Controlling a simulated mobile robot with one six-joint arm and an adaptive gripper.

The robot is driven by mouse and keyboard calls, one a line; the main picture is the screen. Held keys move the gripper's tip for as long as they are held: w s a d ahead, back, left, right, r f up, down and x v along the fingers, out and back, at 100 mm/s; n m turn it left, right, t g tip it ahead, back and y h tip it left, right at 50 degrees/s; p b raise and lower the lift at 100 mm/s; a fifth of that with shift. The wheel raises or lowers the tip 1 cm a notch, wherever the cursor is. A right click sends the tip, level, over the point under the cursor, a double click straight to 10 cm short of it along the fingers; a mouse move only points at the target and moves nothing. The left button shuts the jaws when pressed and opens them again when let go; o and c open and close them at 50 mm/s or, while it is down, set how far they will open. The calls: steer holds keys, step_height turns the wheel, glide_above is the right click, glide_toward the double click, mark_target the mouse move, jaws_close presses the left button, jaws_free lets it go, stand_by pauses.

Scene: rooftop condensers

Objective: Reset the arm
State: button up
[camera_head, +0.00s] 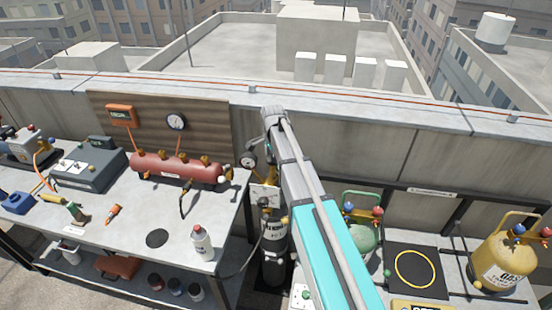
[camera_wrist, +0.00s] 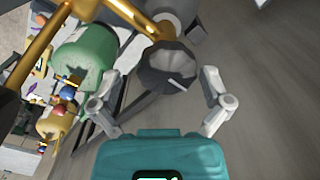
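My arm reaches from the bottom of the head view toward the parapet wall, over the gap between the two benches. Its far end is by the wall, and my gripper cannot be made out there. In the wrist view my gripper (camera_wrist: 160,75) has its two grey fingers spread wide apart, with nothing held. A dark faceted knob (camera_wrist: 166,66) appears between and beyond the fingertips, with a clear gap on both sides. I cannot tell how far away it is.
The left bench (camera_head: 120,215) holds a red tank (camera_head: 178,168), a white bottle (camera_head: 202,243) and tools. A dark cylinder (camera_head: 274,250) stands between the benches. The right bench has a green cylinder (camera_head: 361,238), a black mat (camera_head: 432,260) and a yellow cylinder (camera_head: 500,265).

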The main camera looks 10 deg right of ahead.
steer(key=shift+w, duration=0.2)
stand_by(0.3)
steer(key=shift+w+r+p, duration=0.1)
steer(key=shift+r+p, duration=0.4)
steer(key=shift+p, duration=0.1)
step_height(320, 180, up, 20)
steer(key=p, duration=2)
steer(key=shift+r, duration=0.25)
